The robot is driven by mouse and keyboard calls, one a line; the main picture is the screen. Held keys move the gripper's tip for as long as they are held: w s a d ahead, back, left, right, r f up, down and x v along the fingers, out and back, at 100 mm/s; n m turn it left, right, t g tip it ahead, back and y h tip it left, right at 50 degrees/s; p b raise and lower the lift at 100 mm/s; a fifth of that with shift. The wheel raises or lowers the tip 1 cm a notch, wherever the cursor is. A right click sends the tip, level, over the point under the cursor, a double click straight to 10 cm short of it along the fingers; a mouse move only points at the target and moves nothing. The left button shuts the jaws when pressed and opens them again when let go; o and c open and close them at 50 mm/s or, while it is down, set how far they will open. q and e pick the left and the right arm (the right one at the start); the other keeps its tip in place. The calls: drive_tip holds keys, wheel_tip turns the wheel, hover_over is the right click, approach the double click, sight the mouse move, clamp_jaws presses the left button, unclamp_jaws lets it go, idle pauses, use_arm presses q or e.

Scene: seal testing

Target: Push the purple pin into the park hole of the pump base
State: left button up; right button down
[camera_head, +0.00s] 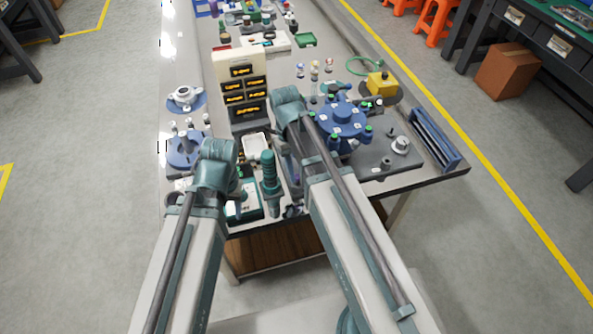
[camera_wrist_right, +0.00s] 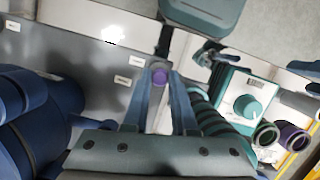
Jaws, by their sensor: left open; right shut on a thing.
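The purple pin (camera_wrist_right: 159,76) shows as a round purple end between the fingers of my right gripper (camera_wrist_right: 158,88) in the right wrist view. The fingers are shut on it. In the head view my right arm mostly hides the pin and fingers. The grey pump base (camera_head: 405,160) carries a blue round pump body (camera_head: 343,117). The base's grey plate also shows beside the pin in the right wrist view (camera_wrist_right: 85,62), with small white labels. I cannot make out the park hole or whether the pin touches it.
A teal ribbed cylinder (camera_head: 269,178) stands between my arms, close to the right fingers. A teal-and-white device (camera_wrist_right: 240,105) is beside it. A blue tray (camera_head: 436,140) lies at the right edge. A bin rack (camera_head: 243,90) stands behind.

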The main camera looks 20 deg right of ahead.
idle(0.3)
drive_tip(key=c, duration=0.6)
unclamp_jaws()
drive_tip(key=shift+c, duration=0.2)
drive_tip(key=shift+r+p, duration=2.5)
drive_tip(key=shift+r, duration=0.05)
use_arm(q)
wheel_tip(320, 180, up, 5)
drive_tip(key=shift+f, duration=0.1)
use_arm(e)
drive_tip(key=shift+f, duration=0.1)
drive_tip(key=s+a+n+t, duration=0.1)
drive_tip(key=s+a+t, duration=0.1)
drive_tip(key=s+a, duration=0.5)
drive_tip(key=shift+s+a+f+t, duration=0.2)
drive_tip(key=shift+a+f+t, duration=0.15)
drive_tip(key=shift+a, duration=0.3)
